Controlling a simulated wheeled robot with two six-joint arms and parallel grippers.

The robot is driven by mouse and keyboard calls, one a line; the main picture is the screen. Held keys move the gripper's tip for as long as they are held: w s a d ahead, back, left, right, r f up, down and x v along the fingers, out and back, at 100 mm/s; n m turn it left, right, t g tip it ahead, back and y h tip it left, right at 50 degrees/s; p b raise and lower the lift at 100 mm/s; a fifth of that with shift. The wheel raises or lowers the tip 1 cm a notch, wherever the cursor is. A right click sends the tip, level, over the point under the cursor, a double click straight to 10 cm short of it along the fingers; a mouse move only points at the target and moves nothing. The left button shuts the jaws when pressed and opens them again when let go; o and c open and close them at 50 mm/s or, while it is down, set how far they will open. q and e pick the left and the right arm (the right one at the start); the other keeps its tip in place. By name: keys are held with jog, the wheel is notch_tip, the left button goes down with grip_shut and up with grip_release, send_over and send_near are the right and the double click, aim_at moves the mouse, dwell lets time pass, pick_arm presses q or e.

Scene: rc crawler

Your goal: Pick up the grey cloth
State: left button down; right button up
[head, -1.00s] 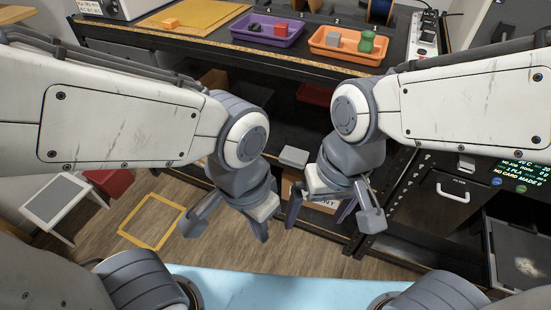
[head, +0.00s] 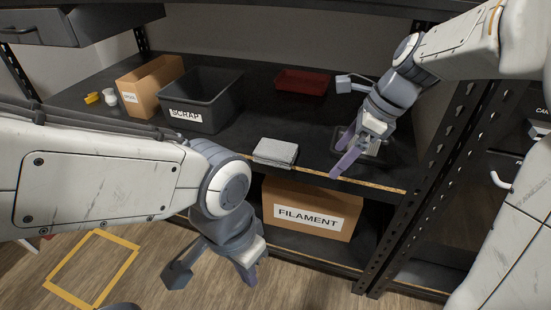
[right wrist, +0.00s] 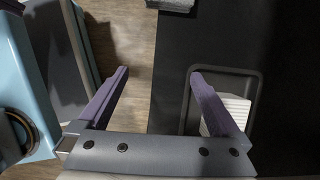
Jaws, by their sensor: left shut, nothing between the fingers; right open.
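The grey cloth (head: 275,152) lies folded in a flat block on the dark shelf (head: 300,120), close to its front edge. A grey edge at the top of the right wrist view (right wrist: 172,4) looks like the same cloth. My right gripper (head: 336,161) is open and empty, to the right of the cloth and apart from it, with its fingers at the shelf's front edge. Its two purple fingers also show in the right wrist view (right wrist: 160,74). My left gripper (head: 248,274) is shut and empty, in front of the shelves and below the cloth in the picture.
A small dark tray (right wrist: 186,128) with a pale ribbed item lies beneath my right gripper. A SCRAP bin (head: 215,100), cardboard box (head: 150,85) and red tray (head: 301,82) stand farther back. A FILAMENT box (head: 310,212) sits on the lower shelf. A rack post (head: 420,200) rises at right.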

aim_at(280, 149)
jog(key=shift+w+a+f, duration=0.15)
jog(key=shift+w+a, duration=0.1)
jog(key=shift+a, duration=0.05)
jog(key=a, duration=0.2)
jog(key=w+a+b, duration=0.1)
jog(key=a, duration=0.2)
jog(key=w+a, duration=0.1)
jog(key=a, duration=0.1)
jog(key=shift+w+a, duration=0.15)
jog(key=a, duration=0.2)
jog(key=w+a+b, duration=0.1)
jog(key=a, duration=0.1)
jog(key=shift+w+a+f, duration=0.1)
jog(key=shift+w+a, duration=0.05)
jog(key=shift+f+b, duration=0.45)
jog(key=shift+b, duration=0.4)
jog(key=shift+r, duration=0.1)
jog(key=c, duration=1.2)
